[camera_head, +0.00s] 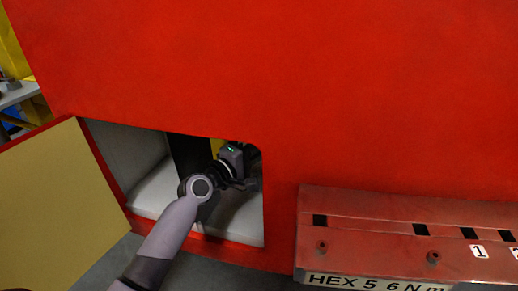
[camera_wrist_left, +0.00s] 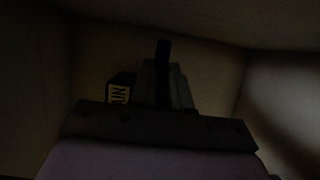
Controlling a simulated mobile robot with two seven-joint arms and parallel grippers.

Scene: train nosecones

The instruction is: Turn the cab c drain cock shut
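In the head view my left arm reaches through the opening in the red body, and my left gripper (camera_head: 240,170) is inside the compartment. Its fingertips are hard to make out there. In the dark left wrist view the fingers (camera_wrist_left: 165,85) stand close together, with a dark upright bar (camera_wrist_left: 163,55) at or between them. I cannot tell whether the bar is gripped or is part of the drain cock. A small dark block (camera_wrist_left: 119,95) with pale lettering, partly readable as "UN", is just left of the fingers. No drain cock is clearly recognisable. My right gripper is not in view.
The compartment (camera_head: 155,190) has pale walls and a narrow red-edged opening around my arm. An open tan door (camera_head: 55,195) hangs at the left. A red stepped ledge (camera_head: 390,235) with a "HEX 5 6" label juts out at the right.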

